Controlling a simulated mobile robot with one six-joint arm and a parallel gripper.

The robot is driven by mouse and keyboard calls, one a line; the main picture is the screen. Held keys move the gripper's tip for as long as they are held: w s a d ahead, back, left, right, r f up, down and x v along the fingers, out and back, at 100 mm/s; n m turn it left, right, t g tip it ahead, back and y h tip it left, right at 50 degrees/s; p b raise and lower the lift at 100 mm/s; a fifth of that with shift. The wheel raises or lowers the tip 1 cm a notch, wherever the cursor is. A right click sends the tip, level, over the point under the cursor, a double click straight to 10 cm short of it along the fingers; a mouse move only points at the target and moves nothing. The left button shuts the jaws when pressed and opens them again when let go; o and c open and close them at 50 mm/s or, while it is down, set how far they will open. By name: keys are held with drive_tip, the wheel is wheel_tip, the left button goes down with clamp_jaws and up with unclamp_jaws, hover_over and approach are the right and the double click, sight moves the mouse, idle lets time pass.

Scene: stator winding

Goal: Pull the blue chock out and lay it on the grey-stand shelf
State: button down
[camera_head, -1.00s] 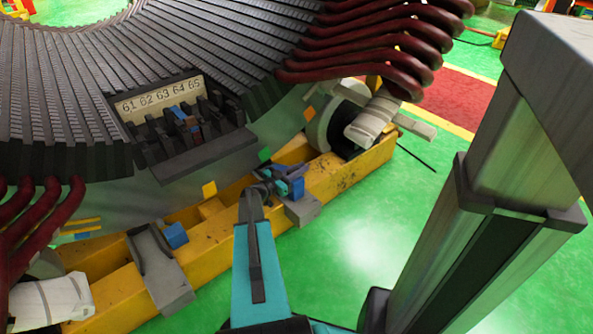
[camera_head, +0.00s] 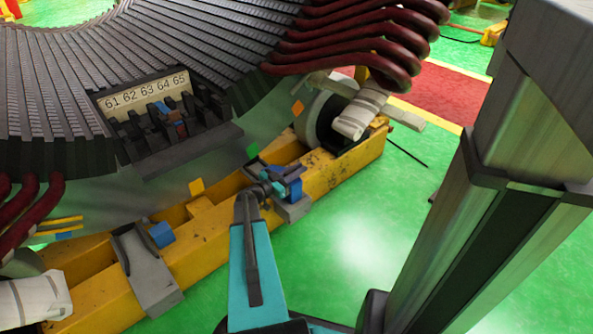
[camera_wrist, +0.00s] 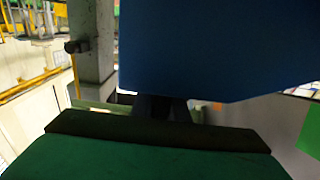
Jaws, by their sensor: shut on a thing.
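A blue chock (camera_head: 295,188) is at my gripper (camera_head: 276,187), over a grey bracket (camera_head: 292,211) on the yellow beam in the head view. My gripper is shut on it; its jaws partly hide it. In the wrist view a large dark blue face (camera_wrist: 215,50), the chock close up, fills the upper right. A second blue block (camera_head: 162,235) sits beside another grey bracket (camera_head: 150,275) farther left on the beam. I cannot tell which grey part is the stand shelf.
The large ribbed stator (camera_head: 190,160) with a panel numbered 61 to 65 (camera_head: 145,90) stands behind the beam (camera_head: 345,165). Dark red coils (camera_head: 370,45) overhang at the upper right. Green floor (camera_head: 350,235) lies open to the right of the arm.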

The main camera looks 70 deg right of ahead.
drive_tip(key=c, duration=1.6)
unclamp_jaws()
drive_tip(key=shift+w, duration=0.1)
drive_tip(key=shift+c, duration=0.2)
drive_tip(key=shift+a, duration=0.1)
drive_tip(key=p+v, duration=0.3)
drive_tip(key=v, duration=1)
drive_tip(key=shift+a, duration=0.3)
drive_tip(key=shift+w, duration=0.15)
